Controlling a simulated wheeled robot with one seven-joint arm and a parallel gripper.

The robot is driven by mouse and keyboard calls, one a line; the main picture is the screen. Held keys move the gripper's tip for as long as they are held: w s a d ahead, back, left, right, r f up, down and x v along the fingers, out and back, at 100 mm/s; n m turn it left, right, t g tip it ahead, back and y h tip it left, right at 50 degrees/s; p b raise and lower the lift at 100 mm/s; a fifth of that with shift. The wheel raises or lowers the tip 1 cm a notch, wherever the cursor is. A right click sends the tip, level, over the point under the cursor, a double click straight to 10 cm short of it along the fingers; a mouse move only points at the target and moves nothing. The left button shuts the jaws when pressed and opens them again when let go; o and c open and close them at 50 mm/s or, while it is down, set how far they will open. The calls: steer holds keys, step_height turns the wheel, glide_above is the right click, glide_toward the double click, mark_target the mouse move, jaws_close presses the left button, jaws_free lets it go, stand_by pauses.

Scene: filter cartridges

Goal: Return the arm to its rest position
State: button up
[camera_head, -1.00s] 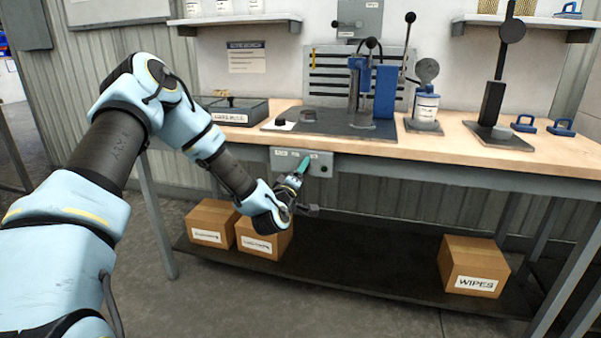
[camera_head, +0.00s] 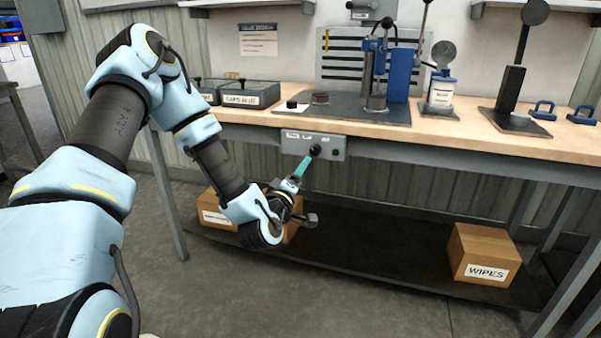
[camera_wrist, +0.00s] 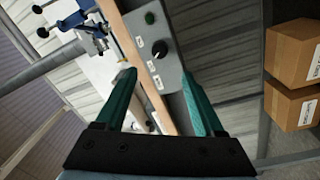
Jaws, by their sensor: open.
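My gripper (camera_head: 308,162) is in front of the workbench, just below the grey control box (camera_head: 325,148) on the bench's front edge. In the wrist view, its two green fingers (camera_wrist: 160,100) are spread apart with nothing between them. The control box (camera_wrist: 152,38) shows beyond the fingertips with a black knob and a green button. My arm reaches in from the left, bent, with the wrist low in front of the bench.
The wooden workbench (camera_head: 440,139) holds a blue press (camera_head: 375,75), grey boxes (camera_head: 250,94) and a canister (camera_head: 440,92). Cardboard boxes (camera_head: 484,254) stand on the dark lower shelf (camera_head: 370,240). The floor in front is clear.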

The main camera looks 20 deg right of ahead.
steer(key=w+a+f+m+g+y, duration=0.1)
steer(key=a+f+m+g+y, duration=0.15)
steer(key=a, duration=0.45)
steer(key=w+a+f+m+g+y, duration=0.1)
steer(key=w+a+m+g+y, duration=0.1)
steer(key=a+m+g+y, duration=0.3)
steer(key=s+a+r+n+g+y, duration=0.1)
steer(key=s+a+y, duration=0.15)
steer(key=a, duration=0.65)
steer(key=s+a+r+n+y, duration=0.15)
steer(key=s+a, duration=0.25)
steer(key=a, duration=0.5)
steer(key=s+a+r+g+y, duration=0.1)
steer(key=s+a+r+g, duration=0.3)
steer(key=s+a, duration=0.35)
step_height(320, 180, up, 16)
steer(key=p, duration=1.6)
steer(key=shift+s+d, duration=0.35)
steer(key=shift+t, duration=0.25)
